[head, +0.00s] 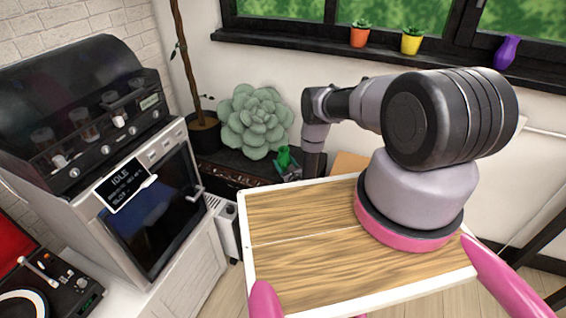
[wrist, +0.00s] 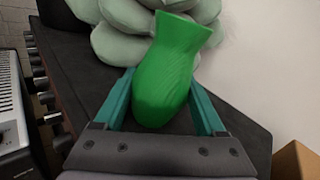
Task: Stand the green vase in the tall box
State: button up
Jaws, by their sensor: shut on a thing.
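The green vase (wrist: 165,75) is between the two teal fingers of my gripper (wrist: 161,88), which is shut on it. Its flared mouth points up and away in the wrist view. In the head view the vase (head: 284,157) is small, beside the grey-green succulent. I cannot tell whether its base touches the dark surface below. A tan box-like thing (head: 349,163) shows partly behind my arm in the head view, to the right of my gripper. Its edge also shows at the lower right of the wrist view (wrist: 301,160). Its opening and height are hidden.
A large succulent (head: 256,122) stands on the dark cabinet (head: 225,165) close behind the vase. A potted trunk (head: 203,134) is left of it. A grey machine (head: 150,200) and a turntable (head: 60,285) are at left. Small pots and a purple vase (head: 507,52) line the windowsill.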

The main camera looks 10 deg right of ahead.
jog(key=shift+f, duration=0.15)
jog(key=o, duration=1.3)
